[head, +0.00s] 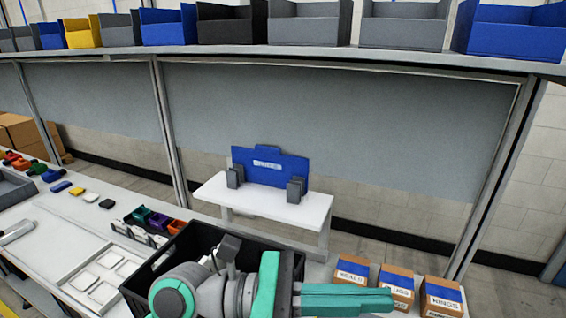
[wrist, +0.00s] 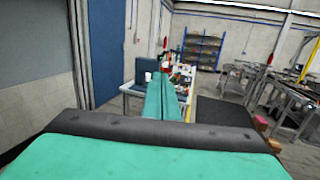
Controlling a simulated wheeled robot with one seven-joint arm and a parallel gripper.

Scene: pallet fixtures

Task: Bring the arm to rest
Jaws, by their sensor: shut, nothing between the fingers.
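My gripper (head: 388,299) lies low in the head view, its teal fingers pointing right. The fingers are together with nothing between them. They also show shut in the wrist view (wrist: 163,82), pointing away over the room. My folded arm (head: 220,288) shows at the bottom of the head view, in front of a black crate (head: 170,261), and hides part of it. The gripper appears close to the labelled boxes at the right; the gap between them is hard to judge.
Several cardboard boxes with blue labels (head: 441,297) stand at the lower right. A white stand (head: 240,200) holds a blue fixture (head: 283,168) and grey brackets. The white bench (head: 45,238) at left carries trays and small coloured parts. A shelf of bins (head: 250,50) runs above.

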